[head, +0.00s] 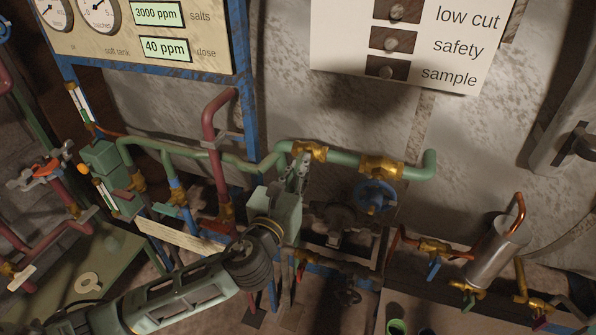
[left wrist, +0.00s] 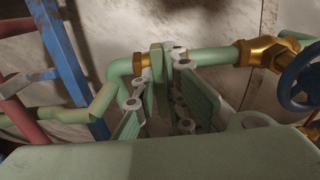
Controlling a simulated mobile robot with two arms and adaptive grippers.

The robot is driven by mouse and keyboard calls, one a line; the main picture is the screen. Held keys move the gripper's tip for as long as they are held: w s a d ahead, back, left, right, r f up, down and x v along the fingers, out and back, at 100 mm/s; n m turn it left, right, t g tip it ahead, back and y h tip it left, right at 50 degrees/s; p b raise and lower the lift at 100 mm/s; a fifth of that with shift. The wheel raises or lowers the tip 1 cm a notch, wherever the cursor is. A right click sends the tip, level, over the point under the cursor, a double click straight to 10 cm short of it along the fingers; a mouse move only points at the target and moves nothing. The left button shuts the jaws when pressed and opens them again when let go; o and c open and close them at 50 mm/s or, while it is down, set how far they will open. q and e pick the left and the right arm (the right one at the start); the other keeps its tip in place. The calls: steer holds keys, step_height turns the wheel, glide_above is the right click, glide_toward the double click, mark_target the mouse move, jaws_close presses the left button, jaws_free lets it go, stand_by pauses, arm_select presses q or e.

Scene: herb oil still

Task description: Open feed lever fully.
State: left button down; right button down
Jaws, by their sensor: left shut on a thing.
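My left gripper (head: 302,165) reaches up to the green pipe in the middle of the head view. Its fingertips are at a brass valve (head: 312,150) on that pipe. In the left wrist view the finger pads (left wrist: 162,70) stand close together in front of the same brass valve (left wrist: 141,62). The gripper is shut on what I take to be the feed lever at this valve. My right gripper is not in view.
A second brass valve (head: 382,168) sits to the right on the green pipe (head: 345,158), with a blue handwheel (head: 373,197) below it. A red pipe (head: 214,140) and a blue frame post (head: 240,120) stand close on the left. A metal cylinder (head: 497,250) stands at lower right.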

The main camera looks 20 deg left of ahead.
arm_select(q)
steer(key=shift+a+f+n, duration=0.15)
steer(key=shift+n, duration=2.9)
steer(key=shift+a+f+n, duration=0.1)
steer(key=shift+a+n, duration=0.05)
steer(key=shift+n, duration=2.85)
steer(key=shift+a+f+n, duration=0.15)
steer(key=shift+n, duration=2.9)
steer(key=c, duration=1.8)
jaws_free()
steer(key=s, duration=1.2)
steer(key=shift+a, duration=0.2)
